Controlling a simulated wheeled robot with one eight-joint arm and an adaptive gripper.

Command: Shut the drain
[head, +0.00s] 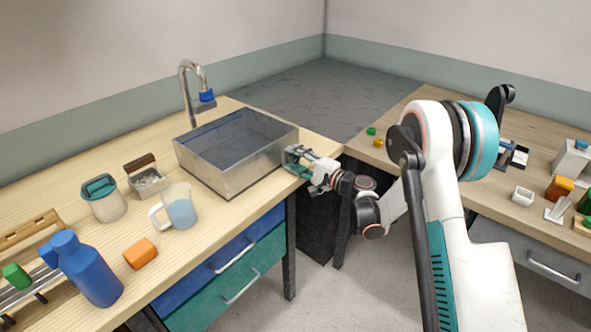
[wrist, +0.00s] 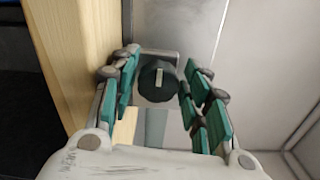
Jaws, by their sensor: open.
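The metal sink box (head: 222,176) stands on the wooden counter, with its steel wall (wrist: 260,60) in the wrist view. A dark round knob (wrist: 158,81) with a pale stripe, seemingly the drain's, sits by a grey bracket on that wall. The stripe runs nearly upright in the picture. My gripper (wrist: 160,72) is open, with one teal finger on each side of the knob and a gap to both. I cannot tell how deep the knob sits between them. In the head view my gripper (head: 297,158) is at the sink's right end, and the knob is hidden.
A faucet (head: 190,85) with a blue part stands behind the sink. A mug (head: 178,206), a lidded jar (head: 104,198), an orange cylinder (head: 140,254) and a blue bottle (head: 88,270) stand or lie to the left. The counter edge (wrist: 75,60) is close to my left finger.

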